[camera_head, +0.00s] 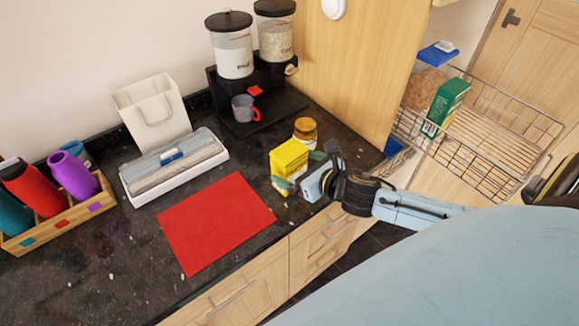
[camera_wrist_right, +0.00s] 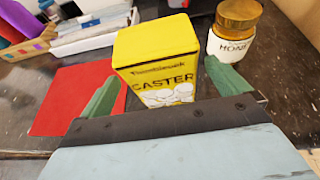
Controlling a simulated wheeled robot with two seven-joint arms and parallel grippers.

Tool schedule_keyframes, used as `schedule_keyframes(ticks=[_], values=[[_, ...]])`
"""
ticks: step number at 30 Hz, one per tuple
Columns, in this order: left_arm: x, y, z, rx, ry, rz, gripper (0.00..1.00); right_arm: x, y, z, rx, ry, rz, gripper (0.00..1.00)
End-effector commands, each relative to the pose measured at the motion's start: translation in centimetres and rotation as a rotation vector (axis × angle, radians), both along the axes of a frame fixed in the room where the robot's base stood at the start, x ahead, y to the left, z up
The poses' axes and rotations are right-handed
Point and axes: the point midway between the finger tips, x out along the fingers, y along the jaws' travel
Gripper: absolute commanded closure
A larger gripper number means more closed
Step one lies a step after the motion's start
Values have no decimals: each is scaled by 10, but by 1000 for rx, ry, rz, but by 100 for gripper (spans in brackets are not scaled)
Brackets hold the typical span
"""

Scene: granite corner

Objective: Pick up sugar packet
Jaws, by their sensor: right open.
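The sugar packet (camera_head: 289,157) is a yellow box standing upright on the dark granite counter, right of the red mat. In the right wrist view the packet (camera_wrist_right: 158,68) shows the word CASTER and stands between two green fingertips. My right gripper (camera_head: 301,171) is open around the packet, with one finger on each side; in the wrist view (camera_wrist_right: 160,92) gaps show between the fingers and the box. Its lower front is partly hidden by the gripper body. My left gripper is not in view.
A honey jar (camera_wrist_right: 233,40) stands just behind and right of the packet, close to the right finger. A red mat (camera_head: 215,222) lies to the left. The counter's front edge is near. A wire basket (camera_head: 480,135) hangs at right.

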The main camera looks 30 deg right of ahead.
Motion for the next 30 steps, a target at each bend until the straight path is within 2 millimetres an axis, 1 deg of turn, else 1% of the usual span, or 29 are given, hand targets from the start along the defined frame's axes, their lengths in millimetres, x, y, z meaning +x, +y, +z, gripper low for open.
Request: schedule_keyframes(ticks=[1, 3, 7, 10, 16, 17, 30], values=[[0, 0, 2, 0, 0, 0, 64, 9, 0, 0, 2, -3, -3, 0], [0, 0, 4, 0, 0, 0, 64, 19, 1, -3, 2, -3, -2, 0], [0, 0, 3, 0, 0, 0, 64, 31, 3, -10, 1, -1, 0, 0], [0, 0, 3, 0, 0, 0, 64, 34, 4, -12, 1, 0, 1, 0], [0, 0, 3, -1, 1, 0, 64, 34, 4, -13, 0, 0, 1, 0], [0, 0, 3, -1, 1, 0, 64, 34, 4, -13, 0, 0, 1, 3], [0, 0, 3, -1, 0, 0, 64, 34, 4, -12, 0, 0, 1, 60]])
